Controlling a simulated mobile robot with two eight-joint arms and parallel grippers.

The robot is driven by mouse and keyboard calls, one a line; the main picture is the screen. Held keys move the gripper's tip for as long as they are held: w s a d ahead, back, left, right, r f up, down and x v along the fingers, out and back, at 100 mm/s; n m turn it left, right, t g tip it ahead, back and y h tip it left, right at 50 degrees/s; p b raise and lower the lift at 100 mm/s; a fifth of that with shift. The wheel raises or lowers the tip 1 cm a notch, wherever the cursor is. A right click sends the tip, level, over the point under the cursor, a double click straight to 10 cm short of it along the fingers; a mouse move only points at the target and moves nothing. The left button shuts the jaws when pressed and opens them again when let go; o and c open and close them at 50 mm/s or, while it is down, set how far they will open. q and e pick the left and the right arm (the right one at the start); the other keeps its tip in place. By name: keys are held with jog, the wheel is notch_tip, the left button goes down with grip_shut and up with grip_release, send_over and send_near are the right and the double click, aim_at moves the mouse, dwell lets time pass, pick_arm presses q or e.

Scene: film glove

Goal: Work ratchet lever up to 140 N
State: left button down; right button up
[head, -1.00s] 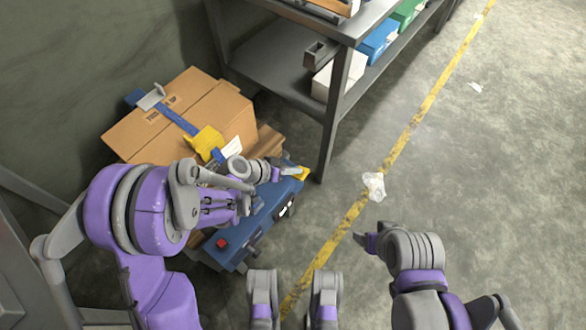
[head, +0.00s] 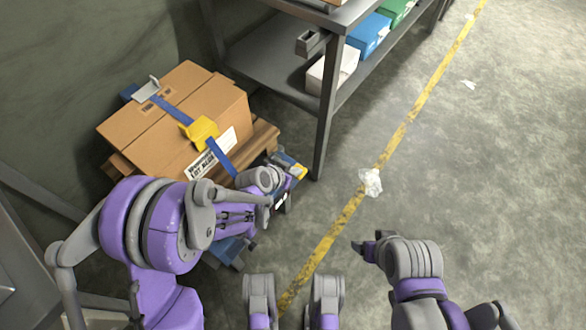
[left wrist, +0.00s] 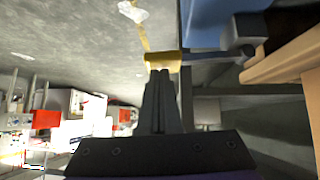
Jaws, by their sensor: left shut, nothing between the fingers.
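A cardboard box (head: 150,125) on a wooden pallet (head: 262,138) is bound by a blue strap (head: 172,110) over a yellow corner piece (head: 201,131). A blue tensioning unit (head: 228,250) lies beside it, partly covered by my left arm. In the left wrist view, a dark lever (left wrist: 212,60) ends in a yellow grip (left wrist: 163,60). My left gripper (left wrist: 160,76) is shut and empty, its tips at the grip; contact is unclear. No force reading is legible.
A grey workbench (head: 325,110) stands behind, with a white bin (head: 330,72), a blue bin (head: 370,36) and a green bin (head: 399,12) on its lower shelf. Crumpled plastic (head: 370,182) lies by the yellow floor line (head: 395,145). Floor to the right is mostly open.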

pick_arm(q)
jog(key=shift+s+d+f+b, duration=0.1)
jog(key=shift+f+b, duration=0.2)
jog(key=shift+f, duration=0.25)
jog(key=shift+s+f, duration=0.1)
dwell(0.3)
jog(key=shift+d, duration=0.1)
jog(key=w+d+r+p+v, duration=0.1)
jog(key=p+v, duration=0.4)
jog(key=v, duration=0.8)
jog(key=shift+w+d+r, duration=0.2)
jog(key=shift+d+r, duration=0.15)
jog(key=shift+r, duration=0.25)
